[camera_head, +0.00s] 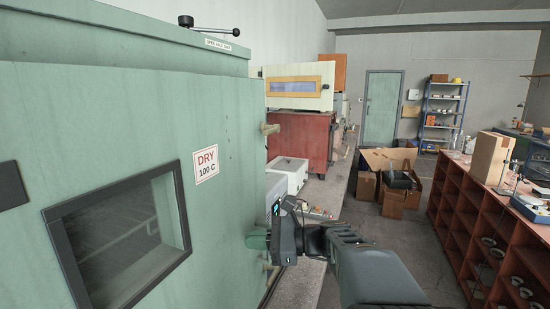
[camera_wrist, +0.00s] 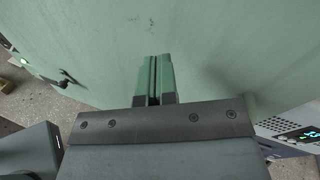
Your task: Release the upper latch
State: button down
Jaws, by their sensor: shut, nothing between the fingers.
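A green cabinet (camera_head: 235,110) fills the left of the head view. It has a dark-framed window (camera_head: 125,235) and a "DRY 100 C" sign. A small beige latch-like fitting (camera_head: 269,128) sticks out high on its right edge, clear of my gripper. A similar one (camera_head: 269,267) sits lower, near my gripper. My gripper (camera_head: 256,240) is shut and empty at the lower right part of the cabinet front. In the wrist view its green fingers (camera_wrist: 154,78) lie together before a plain green surface (camera_wrist: 225,60). Whether they touch it is unclear.
A black-knobbed lever (camera_head: 208,26) is on the cabinet top. A white box (camera_head: 289,174) and a red cabinet (camera_head: 305,142) stand behind, along the bench (camera_head: 330,205). Cardboard boxes (camera_head: 392,200) and a red shelf unit (camera_head: 480,220) are to the right, with open floor between.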

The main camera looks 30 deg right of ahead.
jog(key=d+r+m+t+y, duration=0.1)
jog(key=d+r+m+t, duration=0.2)
jog(key=d, duration=0.4)
jog(key=w+d+r+m+t+y, duration=0.1)
jog(key=d+r+m+t, duration=0.3)
jog(key=d+r+t, duration=0.2)
jog(key=shift+w+d+r+p, duration=0.15)
jog(key=shift+d+r+p, duration=0.25)
jog(key=shift+d, duration=0.7)
jog(key=shift+r+t, duration=0.15)
jog(key=shift+t, duration=0.15)
jog(key=s+d+r+p+x, duration=0.1)
jog(key=p+x, duration=0.4)
jog(key=x, duration=0.7)
jog(key=shift+w+a+r, duration=0.15)
jog(key=shift+a+r, duration=0.1)
jog(key=shift+r, duration=0.6)
